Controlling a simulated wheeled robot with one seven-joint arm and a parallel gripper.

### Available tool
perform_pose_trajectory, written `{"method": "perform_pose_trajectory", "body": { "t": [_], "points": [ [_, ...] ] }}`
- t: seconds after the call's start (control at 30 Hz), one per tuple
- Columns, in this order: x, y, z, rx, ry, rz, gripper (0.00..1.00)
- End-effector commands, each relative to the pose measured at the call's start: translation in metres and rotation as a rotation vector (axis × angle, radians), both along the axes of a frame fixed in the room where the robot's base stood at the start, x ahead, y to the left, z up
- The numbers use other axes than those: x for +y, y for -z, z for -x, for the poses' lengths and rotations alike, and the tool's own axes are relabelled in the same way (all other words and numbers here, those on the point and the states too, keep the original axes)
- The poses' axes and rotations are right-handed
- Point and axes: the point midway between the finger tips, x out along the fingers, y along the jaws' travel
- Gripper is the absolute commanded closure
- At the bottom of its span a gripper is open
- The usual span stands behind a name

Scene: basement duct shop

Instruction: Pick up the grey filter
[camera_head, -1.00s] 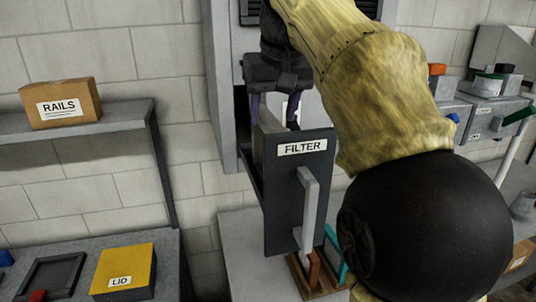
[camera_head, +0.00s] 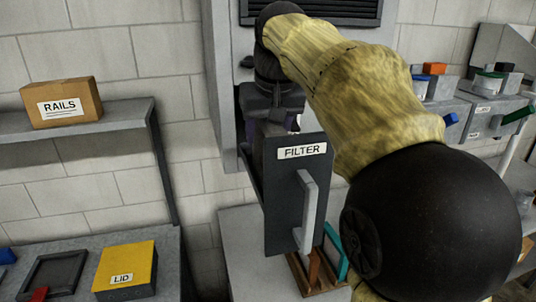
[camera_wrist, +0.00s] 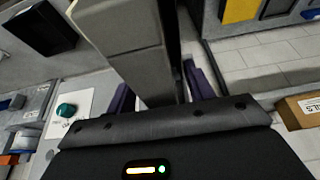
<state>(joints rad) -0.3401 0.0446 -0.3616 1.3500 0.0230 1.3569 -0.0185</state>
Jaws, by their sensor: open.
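A dark grey panel labelled FILTER (camera_head: 283,200), with a pale upright handle, stands at the wall unit in the head view. My gripper (camera_head: 275,128) is just above and behind its top edge, pointing down; the panel hides most of the fingertips. In the wrist view, a grey slab (camera_wrist: 130,45), which looks like the filter, runs between the two purple fingers of my gripper (camera_wrist: 158,92). The fingers are open, one on each side of the slab. I cannot tell whether either finger touches it. The slab's lower part is hidden.
A RAILS box (camera_head: 62,102) sits on the left shelf (camera_head: 85,126). A yellow LID box (camera_head: 124,270) and a dark tray (camera_head: 55,273) lie on the lower left bench. A wooden stand (camera_head: 318,282) with coloured parts is below the panel. Grey bins (camera_head: 492,115) are at right.

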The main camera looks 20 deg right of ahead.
Motion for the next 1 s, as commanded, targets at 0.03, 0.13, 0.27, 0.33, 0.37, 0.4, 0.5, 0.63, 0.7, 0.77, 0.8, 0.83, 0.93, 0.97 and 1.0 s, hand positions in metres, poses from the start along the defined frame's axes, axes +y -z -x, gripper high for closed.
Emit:
{"method": "perform_pose_trajectory", "body": {
  "t": [0.03,0.13,0.27,0.33,0.37,0.4,0.5,0.63,0.7,0.77,0.8,0.83,0.93,0.97,1.0],
  "points": [
    [0.0,0.0,0.0,0.0,0.0,0.0,0.47],
    [0.0001,-0.0001,0.0,0.0,0.0,0.0,0.47],
    [0.0,0.0002,0.0,0.0,0.0,0.0,0.47],
    [0.0,0.0009,0.0001,0.0,0.0,0.0,0.47],
    [0.0001,0.0013,0.0,0.0,0.0,0.0,0.47],
    [0.0001,0.0017,0.0,0.0,0.0,0.0,0.47],
    [0.0002,0.003,-0.0001,0.0,0.0,0.0,0.47],
    [0.0002,0.0044,0.0,0.0,0.0,0.0,0.47],
    [0.0002,0.0049,0.0,0.0,0.0,0.0,0.47],
    [0.0002,0.005,0.0,0.0,0.0,0.0,0.47],
    [0.0001,0.005,0.0,0.0,0.0,0.0,0.47],
    [0.0001,0.0049,0.0,0.0,0.0,0.0,0.47],
    [0.0001,0.0049,0.0,0.0,0.0,0.0,0.47],
    [0.0001,0.0049,0.0,0.0,0.0,0.0,0.49],
    [0.0001,0.0049,0.0,0.0,0.0,0.0,0.57]
  ]
}}
